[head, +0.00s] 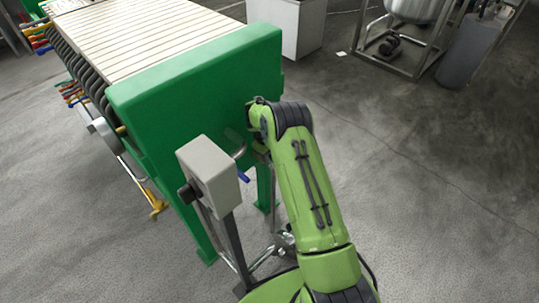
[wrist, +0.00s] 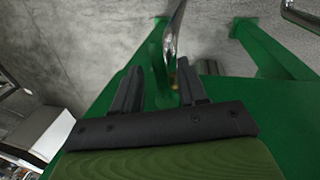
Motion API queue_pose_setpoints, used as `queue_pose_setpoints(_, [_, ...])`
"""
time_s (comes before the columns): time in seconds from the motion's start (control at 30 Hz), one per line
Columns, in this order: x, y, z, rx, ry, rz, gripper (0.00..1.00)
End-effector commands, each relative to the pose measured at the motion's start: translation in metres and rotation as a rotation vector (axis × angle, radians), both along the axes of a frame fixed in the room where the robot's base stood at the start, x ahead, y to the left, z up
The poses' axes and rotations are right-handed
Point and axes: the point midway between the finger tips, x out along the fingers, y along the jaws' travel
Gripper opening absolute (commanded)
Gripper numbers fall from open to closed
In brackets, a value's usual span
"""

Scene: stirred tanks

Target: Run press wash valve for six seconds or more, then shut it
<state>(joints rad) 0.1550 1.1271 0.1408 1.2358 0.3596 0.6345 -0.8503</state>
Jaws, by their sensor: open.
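The filter press has a big green end plate (head: 190,90) in the head view. A small blue lever (head: 243,177) shows low beside that plate, near a bent metal pipe (head: 239,148); it may be the wash valve's handle, but I cannot tell its setting. In the wrist view my gripper (wrist: 160,75) is open. A shiny pipe (wrist: 173,35) runs down toward the right finger, with a small brass-coloured spot at its end. I cannot tell whether they touch.
A grey box (head: 208,172) on a post stands left of my arm. Coloured levers (head: 72,94) line the press's left side. A white cabinet (head: 290,28) and a framed steel tank (head: 412,8) stand behind. The floor at right is clear.

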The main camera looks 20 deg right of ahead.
Motion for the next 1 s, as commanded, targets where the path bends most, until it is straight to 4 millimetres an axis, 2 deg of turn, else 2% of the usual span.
queue_pose_setpoints(0.13, [0.0001,0.0,0.001,0.0,0.0,0.0,0.42])
queue_pose_setpoints(0.4, [0.0,0.0003,0.0012,0.0,0.0,0.0,0.01])
queue_pose_setpoints(1.0, [0.0012,-0.0022,0.0012,0.0,0.0,0.055,0.0])
